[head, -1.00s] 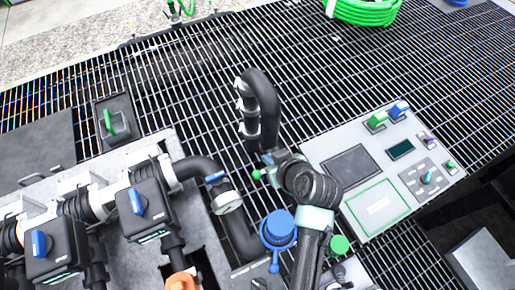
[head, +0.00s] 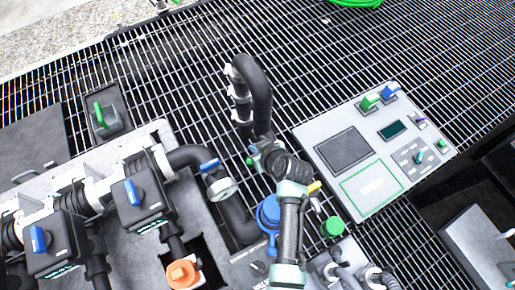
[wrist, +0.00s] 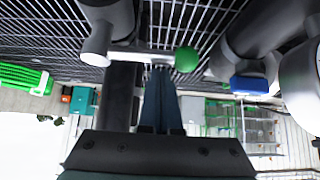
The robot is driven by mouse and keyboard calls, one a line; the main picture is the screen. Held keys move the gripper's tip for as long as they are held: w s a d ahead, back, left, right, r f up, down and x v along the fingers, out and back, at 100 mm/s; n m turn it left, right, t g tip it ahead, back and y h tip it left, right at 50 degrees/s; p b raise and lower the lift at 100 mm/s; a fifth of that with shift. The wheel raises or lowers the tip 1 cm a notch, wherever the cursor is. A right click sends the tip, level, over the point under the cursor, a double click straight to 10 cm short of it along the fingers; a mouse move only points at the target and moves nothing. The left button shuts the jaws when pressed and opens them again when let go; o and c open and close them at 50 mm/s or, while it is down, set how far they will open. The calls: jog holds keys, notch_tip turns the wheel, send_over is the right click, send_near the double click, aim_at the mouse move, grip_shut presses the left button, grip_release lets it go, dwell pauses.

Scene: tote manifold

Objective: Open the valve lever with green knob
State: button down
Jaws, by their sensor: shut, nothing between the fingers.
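The valve lever (wrist: 135,55) is a pale bar with a round green knob (wrist: 187,59) on its right end in the wrist view. It runs roughly level across the picture from a white fitting beside dark pipes. In the head view the green knob (head: 249,161) shows small, just left of my gripper, below the upright black hose; the lever bar is mostly hidden there. My gripper (wrist: 161,70) is shut and empty. Its fingertips are at the lever bar, just left of the knob; I cannot tell whether they touch it.
A blue round cap (head: 268,215) and a green cap (head: 333,226) are nearer. A control panel (head: 328,182) lies right. Open grating surrounds the hose.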

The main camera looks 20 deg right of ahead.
jog(key=shift+s+d+f, duration=0.1)
jog(key=shift+s+f, duration=0.05)
jog(key=shift+s, duration=0.35)
